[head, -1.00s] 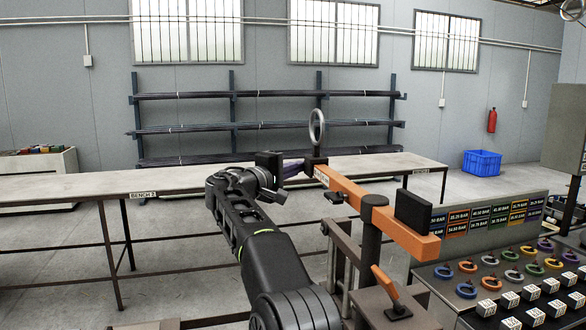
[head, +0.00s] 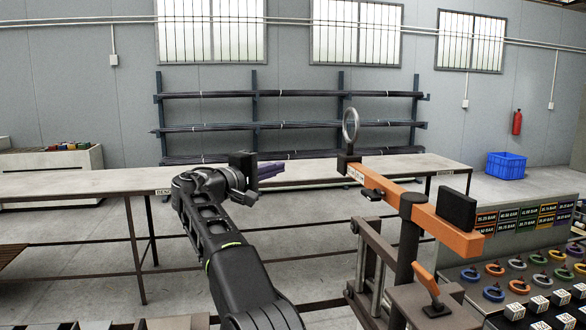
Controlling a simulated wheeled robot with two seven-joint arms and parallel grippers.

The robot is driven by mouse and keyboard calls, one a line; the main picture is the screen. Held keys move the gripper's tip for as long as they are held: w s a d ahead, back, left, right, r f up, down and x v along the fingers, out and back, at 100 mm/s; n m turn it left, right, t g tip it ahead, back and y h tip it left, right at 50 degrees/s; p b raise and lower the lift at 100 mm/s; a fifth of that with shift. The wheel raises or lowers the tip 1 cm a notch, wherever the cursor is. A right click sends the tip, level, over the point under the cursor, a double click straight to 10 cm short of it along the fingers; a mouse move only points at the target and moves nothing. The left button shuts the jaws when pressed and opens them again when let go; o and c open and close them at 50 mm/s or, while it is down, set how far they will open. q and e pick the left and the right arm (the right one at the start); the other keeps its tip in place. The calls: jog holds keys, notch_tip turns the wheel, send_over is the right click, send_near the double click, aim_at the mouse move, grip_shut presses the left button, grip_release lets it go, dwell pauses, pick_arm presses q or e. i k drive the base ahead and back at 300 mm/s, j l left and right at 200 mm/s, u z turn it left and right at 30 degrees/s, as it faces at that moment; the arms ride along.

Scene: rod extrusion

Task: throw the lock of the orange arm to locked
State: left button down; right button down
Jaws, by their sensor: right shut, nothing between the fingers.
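The orange arm (head: 425,221) is a long beam on a dark post. It carries a grey ring (head: 351,125) on a black block at its far end and a black pad (head: 457,208) at its near end. A small orange lever (head: 428,281) stands tilted on a brown block at the post's foot; I cannot read whether it is at locked. My right gripper (head: 280,169) is shut and empty, left of the beam's far end and clear of it. Its dark purple fingers point right. The lever is well below and right of it. My left gripper is out of view.
A long bench (head: 100,184) runs behind my right arm. A pipe rack (head: 290,126) stands against the wall. At right are a panel of pressure labels (head: 525,216) and a console with coloured rings (head: 494,293). A blue crate (head: 506,165) is on the floor.

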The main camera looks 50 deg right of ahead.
aim_at(423, 276)
jog(key=k+j, duration=0.35)
jog(key=j, duration=0.15)
jog(key=k+j, duration=0.4)
jog(key=j, duration=0.15)
jog(key=k+j, duration=0.35)
jog(key=j, duration=0.15)
